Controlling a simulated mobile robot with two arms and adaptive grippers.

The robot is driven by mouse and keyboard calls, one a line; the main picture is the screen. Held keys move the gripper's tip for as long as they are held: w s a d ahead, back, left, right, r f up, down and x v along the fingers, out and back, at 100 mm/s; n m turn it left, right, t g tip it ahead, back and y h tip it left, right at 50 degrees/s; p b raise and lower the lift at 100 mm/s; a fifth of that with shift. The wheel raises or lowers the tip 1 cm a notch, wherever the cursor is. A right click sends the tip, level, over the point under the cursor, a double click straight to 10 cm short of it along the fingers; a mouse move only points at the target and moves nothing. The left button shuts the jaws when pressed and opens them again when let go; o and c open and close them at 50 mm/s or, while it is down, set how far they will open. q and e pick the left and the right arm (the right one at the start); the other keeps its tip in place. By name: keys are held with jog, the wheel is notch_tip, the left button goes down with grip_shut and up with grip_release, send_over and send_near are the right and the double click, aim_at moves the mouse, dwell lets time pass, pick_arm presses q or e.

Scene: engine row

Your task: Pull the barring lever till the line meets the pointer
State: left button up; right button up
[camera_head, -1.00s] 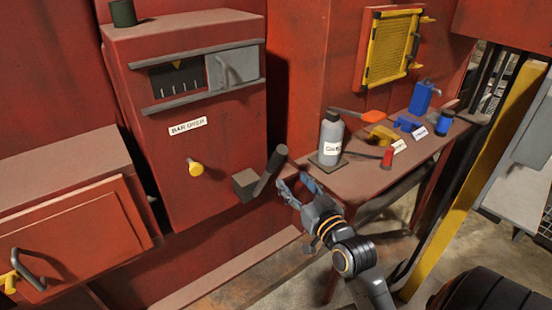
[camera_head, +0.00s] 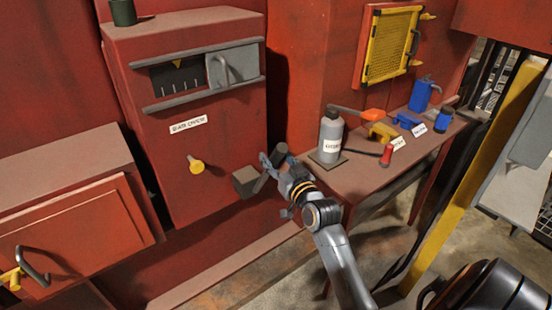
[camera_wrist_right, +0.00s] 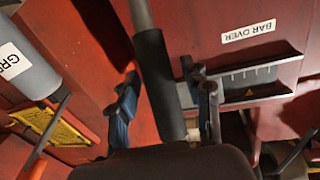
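The barring lever is a dark round bar (camera_head: 279,152) that rises from a grey block (camera_head: 246,181) at the red cabinet's lower right. In the right wrist view the lever (camera_wrist_right: 158,85) runs between the two fingers of my right gripper (camera_wrist_right: 166,100). The fingers are open, one each side, with gaps showing. In the head view my right gripper (camera_head: 273,166) is at the lever, hiding part of it. The yellow pointer (camera_head: 177,64) sits above several pale lines in the dark scale window (camera_head: 176,79). Which line is meant is too small to tell. My left gripper is out of view.
A grey cover (camera_head: 232,68) stands beside the window, and a yellow knob (camera_head: 196,165) sticks out below. On the right, a table (camera_head: 345,184) holds a grey bottle (camera_head: 331,136), a red-handled tool (camera_head: 386,155) and blue items. A yellow post (camera_head: 470,175) stands farther right.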

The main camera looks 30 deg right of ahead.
grip_shut()
jog(key=shift+w+r+p, duration=0.2)
jog(key=shift+r+p, duration=0.1)
jog(key=shift+p, duration=0.2)
jog(key=w+p, duration=0.1)
jog(key=p, duration=0.1)
jog(key=w+r+g+p, duration=0.1)
jog(key=p, duration=0.2)
jog(key=w+r+g+p, duration=0.1)
jog(key=w+p, duration=0.1)
jog(key=shift+r, duration=0.25)
jog(key=w+g+p, duration=0.3)
jog(key=w+p, duration=0.3)
jog(key=w, duration=0.1)
jog(key=shift+w+a+r+n+g+p, duration=0.15)
jog(key=shift+w+r+n+g+p, duration=0.05)
jog(key=shift+w+n+g+p, duration=0.2)
jog(key=shift+o, duration=0.6)
grip_release()
jog(key=shift+y, duration=0.3)
jog(key=shift+o, duration=0.7)
jog(key=shift+w+f, duration=0.2)
jog(key=shift+w, duration=0.05)
